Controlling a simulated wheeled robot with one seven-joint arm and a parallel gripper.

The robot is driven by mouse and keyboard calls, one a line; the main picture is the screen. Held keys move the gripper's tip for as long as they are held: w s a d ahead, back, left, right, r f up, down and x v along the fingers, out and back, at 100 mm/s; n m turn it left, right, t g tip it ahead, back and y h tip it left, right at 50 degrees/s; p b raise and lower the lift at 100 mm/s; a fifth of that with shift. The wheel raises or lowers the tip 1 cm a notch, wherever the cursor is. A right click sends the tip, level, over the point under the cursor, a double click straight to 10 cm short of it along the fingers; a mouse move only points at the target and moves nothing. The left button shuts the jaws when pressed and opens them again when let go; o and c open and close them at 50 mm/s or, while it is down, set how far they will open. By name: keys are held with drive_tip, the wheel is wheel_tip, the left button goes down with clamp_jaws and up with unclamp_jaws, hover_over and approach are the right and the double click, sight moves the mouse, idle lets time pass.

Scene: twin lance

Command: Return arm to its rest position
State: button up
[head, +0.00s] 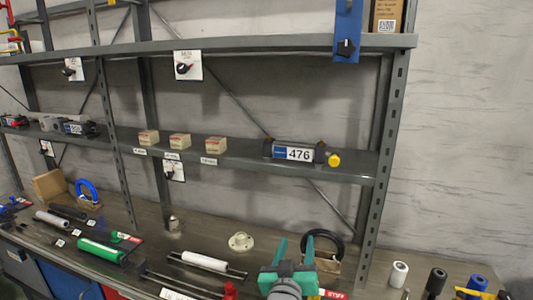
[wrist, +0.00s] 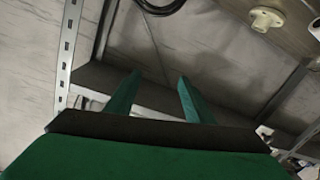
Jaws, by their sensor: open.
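My gripper (head: 294,254) shows at the bottom of the head view, with two green fingers pointing up and set apart. It is open, with nothing between the fingers. In the wrist view the green fingers (wrist: 158,90) are spread, with a grey shelf part and wall behind them. Most of my arm is out of view below.
A grey metal rack holds a shelf (head: 240,158) with small boxes (head: 180,141) and a device marked 476 (head: 293,153). On the bench are a white roll (head: 204,261), a green roll (head: 101,249), a round flange (head: 241,242) and, at right, several cylinders (head: 398,274).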

drive_tip(key=s+a+f+n+y, duration=0.1)
drive_tip(key=s+a+f, duration=0.1)
drive_tip(key=s+f, duration=0.9)
drive_tip(key=s+a+f+y, duration=0.25)
drive_tip(key=s+f, duration=0.55)
drive_tip(key=f, duration=0.5)
drive_tip(key=s+a+f, duration=0.1)
drive_tip(key=s, duration=1.3)
drive_tip(key=s+a+f+m+g, duration=0.1)
drive_tip(key=s+a+f, duration=0.1)
drive_tip(key=s, duration=1.2)
drive_tip(key=shift+s+a+y, duration=0.2)
drive_tip(key=shift+s+y, duration=0.15)
drive_tip(key=shift+s, duration=0.05)
